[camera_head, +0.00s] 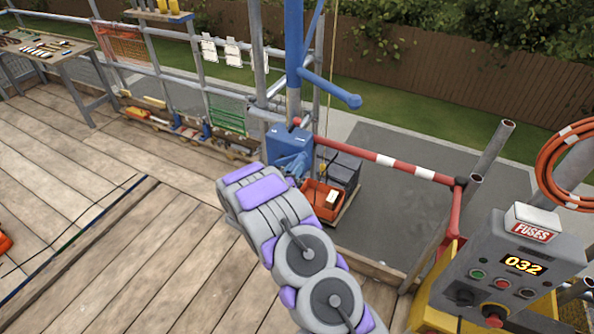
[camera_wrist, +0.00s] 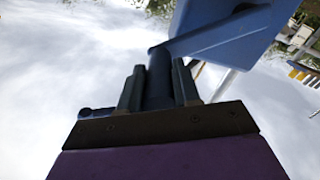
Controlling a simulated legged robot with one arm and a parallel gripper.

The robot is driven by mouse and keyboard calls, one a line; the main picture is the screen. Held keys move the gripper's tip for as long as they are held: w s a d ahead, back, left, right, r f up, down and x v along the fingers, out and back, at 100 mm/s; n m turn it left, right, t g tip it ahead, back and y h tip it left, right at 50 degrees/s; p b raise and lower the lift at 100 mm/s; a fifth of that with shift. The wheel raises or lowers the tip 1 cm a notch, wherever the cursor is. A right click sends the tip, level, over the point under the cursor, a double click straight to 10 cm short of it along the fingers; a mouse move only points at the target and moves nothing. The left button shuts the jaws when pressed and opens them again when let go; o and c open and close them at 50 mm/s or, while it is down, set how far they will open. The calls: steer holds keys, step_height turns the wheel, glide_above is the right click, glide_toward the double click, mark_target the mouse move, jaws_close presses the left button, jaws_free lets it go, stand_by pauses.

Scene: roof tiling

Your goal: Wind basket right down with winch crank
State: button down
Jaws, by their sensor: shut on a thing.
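My gripper (camera_wrist: 158,85) is shut on the dark blue crank handle (camera_wrist: 160,66) in the wrist view, with one finger on each side. The crank arm (camera_wrist: 206,36) runs from the handle towards the blue winch housing (camera_wrist: 228,12). In the head view the blue winch (camera_head: 289,143) sits at the foot of the blue post, and my wrist hides my fingers and most of the crank. An orange bin (camera_head: 318,203) and a dark grey box (camera_head: 343,168) stand beyond the winch on a wooden base. I cannot tell whether this is the basket. A thin rope (camera_head: 329,95) hangs above them.
A red and white barrier bar (camera_head: 385,161) crosses the opening at right. Scaffold rails (camera_head: 165,72) line the deck's far edge. The plank deck (camera_head: 110,220) at left is mostly clear.

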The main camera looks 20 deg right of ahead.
steer(key=w+a+r+n+p, duration=0.5)
steer(key=w+a+n+p, duration=0.1)
steer(key=w+n+p, duration=0.1)
steer(key=shift+w+a+r+n, duration=0.25)
steer(key=shift+w+n, duration=0.45)
steer(key=shift+n, duration=0.5)
steer(key=shift+a, duration=0.15)
steer(key=c, duration=1.2)
jaws_free()
steer(key=shift+w, duration=0.1)
steer(key=o, duration=0.3)
steer(key=shift+w+a+f, duration=0.1)
steer(key=shift+w+f, duration=0.1)
steer(key=shift+f, duration=0.05)
steer(key=shift+o, duration=0.5)
steer(key=shift+s+r, duration=0.1)
steer(key=shift+s, duration=0.05)
steer(key=shift+s, duration=0.1)
